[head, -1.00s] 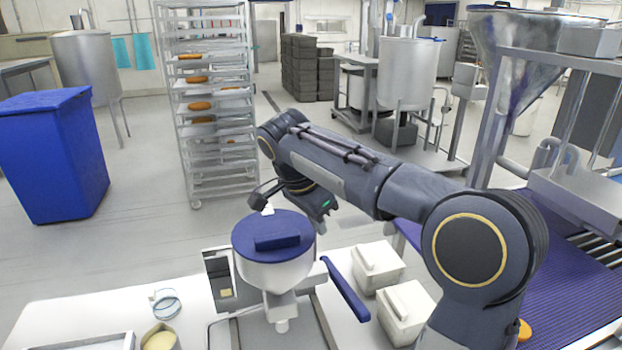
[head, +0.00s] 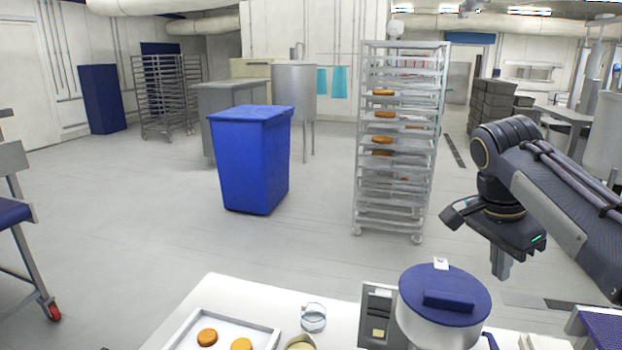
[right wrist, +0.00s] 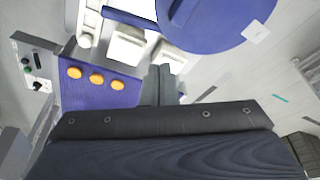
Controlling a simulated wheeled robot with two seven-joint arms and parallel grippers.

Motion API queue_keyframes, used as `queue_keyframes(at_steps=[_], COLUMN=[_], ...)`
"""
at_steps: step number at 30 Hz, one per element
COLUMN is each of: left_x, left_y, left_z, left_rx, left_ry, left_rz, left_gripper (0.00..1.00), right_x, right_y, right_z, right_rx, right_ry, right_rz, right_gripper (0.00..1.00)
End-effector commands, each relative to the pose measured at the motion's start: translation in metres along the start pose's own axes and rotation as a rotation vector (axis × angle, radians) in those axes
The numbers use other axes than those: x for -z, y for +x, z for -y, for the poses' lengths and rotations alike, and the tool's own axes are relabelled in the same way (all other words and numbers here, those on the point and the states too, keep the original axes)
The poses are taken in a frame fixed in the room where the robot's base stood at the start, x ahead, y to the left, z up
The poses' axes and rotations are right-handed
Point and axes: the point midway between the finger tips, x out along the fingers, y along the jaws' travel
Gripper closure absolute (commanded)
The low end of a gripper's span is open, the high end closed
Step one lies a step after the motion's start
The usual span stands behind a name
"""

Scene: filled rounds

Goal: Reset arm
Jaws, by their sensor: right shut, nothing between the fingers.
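My right arm comes in from the right in the head view, and its gripper (head: 501,264) points down above and behind the depositor with the blue lid (head: 445,291). The gripper is shut and empty. In the right wrist view the closed fingers (right wrist: 160,84) show in the middle, with the blue lid (right wrist: 215,25) beyond them at the top. The fingers look apart from the lid. My left gripper is not in view.
A white table holds a tray (head: 180,335) with orange-brown rounds and a clear cup (head: 314,317). A rack (head: 361,140) with rounds and a blue bin (head: 250,165) stand behind. White boxes (right wrist: 125,47) and a blue belt (right wrist: 85,98) show below the wrist.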

Motion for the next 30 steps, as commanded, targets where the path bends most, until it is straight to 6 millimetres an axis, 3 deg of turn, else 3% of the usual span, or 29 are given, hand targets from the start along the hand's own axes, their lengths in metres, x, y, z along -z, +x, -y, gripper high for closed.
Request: queue_keyframes(at_steps=[5,9,15,18,22,30], left_x=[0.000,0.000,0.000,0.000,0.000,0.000], left_y=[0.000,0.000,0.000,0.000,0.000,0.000], left_z=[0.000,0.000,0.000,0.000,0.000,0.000], left_rx=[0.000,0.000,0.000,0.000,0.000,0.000], left_ry=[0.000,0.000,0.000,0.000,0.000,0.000], left_rz=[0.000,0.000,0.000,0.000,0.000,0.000], left_gripper=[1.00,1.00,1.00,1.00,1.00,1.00], right_x=[-0.039,-0.093,-0.170,-0.194,-0.210,-0.212], right_y=[0.040,0.073,0.116,0.132,0.142,0.143], right_z=[-0.052,-0.093,-0.137,-0.149,-0.155,-0.156], right_rx=[0.188,0.391,0.646,0.721,0.767,0.773], right_ry=[-0.396,-0.690,-0.966,-1.036,-1.079,-1.085], right_rz=[0.136,0.191,0.158,0.123,0.092,0.086], right_gripper=[1.00,1.00,1.00,1.00,1.00,1.00])
